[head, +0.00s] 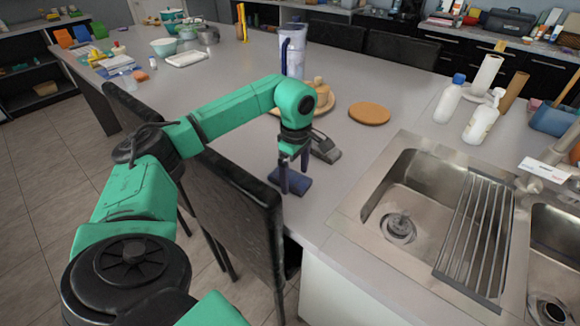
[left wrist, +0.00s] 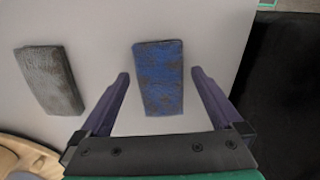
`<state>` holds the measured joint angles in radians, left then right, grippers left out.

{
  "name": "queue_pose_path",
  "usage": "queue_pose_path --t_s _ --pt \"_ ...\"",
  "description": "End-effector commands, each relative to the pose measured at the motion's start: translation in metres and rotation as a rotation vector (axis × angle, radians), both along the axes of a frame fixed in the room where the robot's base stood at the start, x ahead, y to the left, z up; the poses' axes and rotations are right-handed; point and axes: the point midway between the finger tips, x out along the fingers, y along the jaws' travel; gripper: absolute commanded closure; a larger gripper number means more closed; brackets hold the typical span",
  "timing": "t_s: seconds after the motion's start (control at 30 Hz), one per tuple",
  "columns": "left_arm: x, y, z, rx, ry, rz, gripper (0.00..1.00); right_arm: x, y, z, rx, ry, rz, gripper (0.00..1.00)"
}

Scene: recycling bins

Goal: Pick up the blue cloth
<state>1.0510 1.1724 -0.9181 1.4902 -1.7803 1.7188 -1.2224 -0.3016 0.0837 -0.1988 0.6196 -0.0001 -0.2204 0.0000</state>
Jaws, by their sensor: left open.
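The blue cloth (head: 298,181) is a small folded rectangle lying flat on the grey counter near its front edge, left of the sink. In the left wrist view the blue cloth (left wrist: 159,78) lies ahead of and between the two fingers. My left gripper (head: 292,187) is open, pointing down just above the cloth; its fingers (left wrist: 160,85) show on either side of the cloth's near part in the wrist view. Nothing is between the fingers' grip. I cannot tell the exact height gap. My right gripper is not in view.
A grey cloth-like piece (head: 325,147) lies just behind; it also shows in the left wrist view (left wrist: 50,79). A black chair (head: 238,210) stands against the counter. The sink (head: 420,195) is at the right.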

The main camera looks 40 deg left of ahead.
Motion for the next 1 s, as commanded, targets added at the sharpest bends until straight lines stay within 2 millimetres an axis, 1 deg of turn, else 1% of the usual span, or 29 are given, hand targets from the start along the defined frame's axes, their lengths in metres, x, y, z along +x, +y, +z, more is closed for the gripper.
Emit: queue_pose_path --t_s 0.1,0.17,0.2,0.27,0.3,0.33,0.6,0.67,0.77,0.87,0.97,1.0 --pt "0.0 0.0 0.0 0.0 0.0 0.0 0.0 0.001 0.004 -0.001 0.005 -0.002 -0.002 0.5" --pt "0.0 0.0 0.0 0.0 0.0 0.0 0.23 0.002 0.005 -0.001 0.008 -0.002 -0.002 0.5" --pt "0.0 0.0 0.0 0.0 0.0 0.0 0.38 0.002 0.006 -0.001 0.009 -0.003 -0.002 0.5" --pt "0.0 0.0 0.0 0.0 0.0 0.0 0.61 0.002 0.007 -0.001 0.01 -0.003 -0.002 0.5" --pt "0.0 0.0 0.0 0.0 0.0 0.0 0.77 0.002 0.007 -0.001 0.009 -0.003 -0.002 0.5" --pt "0.0 0.0 0.0 0.0 0.0 0.0 0.8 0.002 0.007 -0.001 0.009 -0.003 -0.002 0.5" --pt "0.0 0.0 0.002 -0.001 -0.001 0.0 0.81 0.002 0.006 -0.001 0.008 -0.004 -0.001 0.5" --pt "0.001 0.0 0.006 -0.001 -0.002 0.0 0.81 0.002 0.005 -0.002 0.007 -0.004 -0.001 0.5" --pt "0.001 0.0 0.019 -0.002 -0.003 0.0 0.81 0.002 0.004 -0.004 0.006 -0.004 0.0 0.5" --pt "0.002 -0.001 0.042 -0.002 -0.007 -0.001 0.81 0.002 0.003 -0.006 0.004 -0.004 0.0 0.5" --pt "0.002 -0.001 0.078 -0.003 -0.009 -0.001 0.81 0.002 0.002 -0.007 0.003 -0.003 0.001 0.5" --pt "0.002 -0.001 0.096 -0.003 -0.01 -0.002 0.81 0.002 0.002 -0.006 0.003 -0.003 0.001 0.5"
